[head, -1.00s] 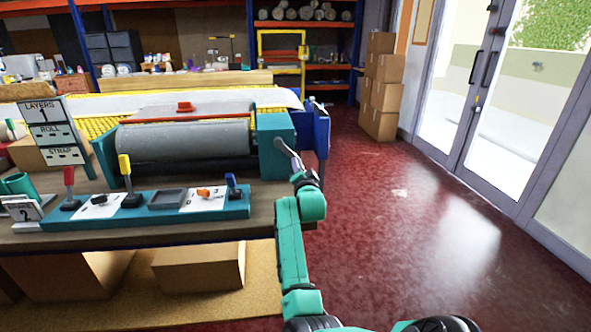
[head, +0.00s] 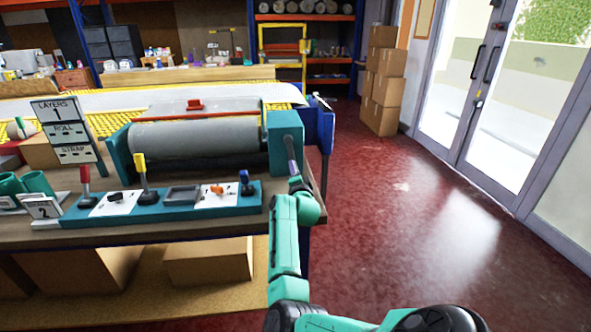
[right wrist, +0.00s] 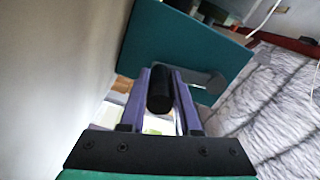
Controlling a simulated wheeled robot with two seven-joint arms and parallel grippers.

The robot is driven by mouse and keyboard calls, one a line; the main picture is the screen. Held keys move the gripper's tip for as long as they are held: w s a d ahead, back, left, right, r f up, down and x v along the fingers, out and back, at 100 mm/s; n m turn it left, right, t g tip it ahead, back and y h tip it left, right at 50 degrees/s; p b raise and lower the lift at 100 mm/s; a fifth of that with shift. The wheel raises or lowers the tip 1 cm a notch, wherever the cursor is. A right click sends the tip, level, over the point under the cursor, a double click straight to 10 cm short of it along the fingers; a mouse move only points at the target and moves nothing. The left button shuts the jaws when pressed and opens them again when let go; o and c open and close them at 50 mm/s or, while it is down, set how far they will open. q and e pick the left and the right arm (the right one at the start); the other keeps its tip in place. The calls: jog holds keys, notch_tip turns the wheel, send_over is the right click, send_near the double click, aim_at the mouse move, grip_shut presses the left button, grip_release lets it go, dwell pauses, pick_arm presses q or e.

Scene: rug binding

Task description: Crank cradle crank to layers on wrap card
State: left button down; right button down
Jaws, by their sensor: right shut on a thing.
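The cradle (head: 194,150) holds a grey roll between teal end blocks on the workbench. The crank (head: 290,150) is a grey arm on the right end block, hanging nearly straight down. In the right wrist view its black handle (right wrist: 160,92) lies between the purple fingers and the grey crank arm (right wrist: 207,82) shows behind. My right gripper (head: 297,183) is shut on that handle; its fingertips are small in the head view. The wrap card (head: 62,128) stands at the left, reading LAYERS 1, with ROLL and STRAP below. My left gripper is out of view.
A teal control panel (head: 160,205) with red, yellow and blue levers lies along the bench front. A small card marked 2 (head: 43,208) stands at its left. Cardboard boxes (head: 380,85) are stacked at the back. The red floor to the right is clear.

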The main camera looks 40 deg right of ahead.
jog(key=shift+w+a+f, duration=0.1)
jog(key=shift+w+a, duration=0.05)
jog(key=c, duration=0.6)
grip_release()
